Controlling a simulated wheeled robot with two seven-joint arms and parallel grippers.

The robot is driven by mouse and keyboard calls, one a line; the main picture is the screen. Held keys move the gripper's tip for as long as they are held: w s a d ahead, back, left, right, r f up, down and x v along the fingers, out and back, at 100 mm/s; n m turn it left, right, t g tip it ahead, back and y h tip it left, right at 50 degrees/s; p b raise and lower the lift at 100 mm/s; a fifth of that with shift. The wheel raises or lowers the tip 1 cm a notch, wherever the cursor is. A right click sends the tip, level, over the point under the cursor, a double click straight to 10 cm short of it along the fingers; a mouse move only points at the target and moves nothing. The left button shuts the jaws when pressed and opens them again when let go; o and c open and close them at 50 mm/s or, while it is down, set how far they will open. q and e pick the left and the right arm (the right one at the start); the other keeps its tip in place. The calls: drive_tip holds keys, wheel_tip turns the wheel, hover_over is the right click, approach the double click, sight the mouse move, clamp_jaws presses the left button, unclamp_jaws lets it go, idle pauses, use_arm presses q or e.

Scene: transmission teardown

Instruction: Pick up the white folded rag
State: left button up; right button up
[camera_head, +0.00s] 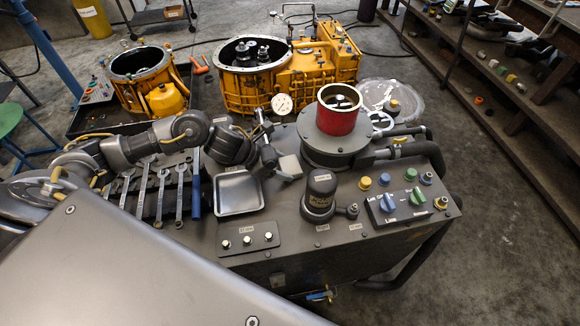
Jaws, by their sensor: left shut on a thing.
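The white folded rag (291,165) shows as a small pale grey-white block over the grey bench top, between the shallow metal tray and the red cylinder. My left arm reaches in from the left, and my left gripper (281,160) is at the rag, shut on it. The fingers hide part of the rag's left side. I cannot tell whether the rag is clear of the bench top. My right gripper is not in view.
The metal tray (238,193) lies just left of the rag. A red cylinder (338,118) stands on a round base to the right. Wrenches (161,193) lie at left. A dark capped cylinder (320,194) and a knob panel (401,203) stand in front. Yellow housings (300,75) are behind.

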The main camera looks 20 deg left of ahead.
use_arm(q)
drive_tip(key=shift+s+a+r, duration=0.2)
drive_tip(key=shift+a+r, duration=0.15)
drive_tip(key=s+a+r+b, duration=0.1)
drive_tip(key=s+a+r, duration=0.1)
drive_tip(key=a, duration=0.1)
drive_tip(key=s+a+r+b, duration=0.2)
drive_tip(key=s, duration=0.1)
drive_tip(key=s+a+r+b, duration=0.2)
drive_tip(key=a, duration=0.1)
drive_tip(key=shift+s+a, duration=0.3)
drive_tip(key=shift+a, duration=0.05)
drive_tip(key=shift+b+v, duration=0.35)
drive_tip(key=shift+v, duration=0.75)
